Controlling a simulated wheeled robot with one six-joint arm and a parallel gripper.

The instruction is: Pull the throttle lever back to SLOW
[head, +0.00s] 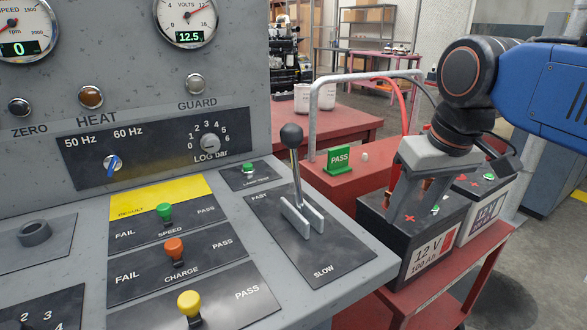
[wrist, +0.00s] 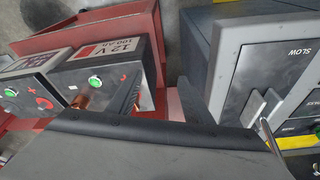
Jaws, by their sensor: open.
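The throttle lever (head: 296,180) has a black ball knob and a metal shaft. It stands between two pale guide plates on a dark panel (head: 333,252) marked FAST at the far end and SLOW at the near end. The shaft leans slightly toward FAST. My gripper (head: 414,212) points down, open and empty, over the batteries to the right of the lever and apart from it. In the wrist view the guide plates (wrist: 260,106) and part of the lever shaft (wrist: 268,134) show at right. The knob is hidden there behind a dark grey shape at the bottom.
A 12 V battery (head: 422,252) and another one stand on a red cart (head: 460,285) beneath my gripper. Coloured knobs, including an orange one (head: 174,248), rise left of the lever.

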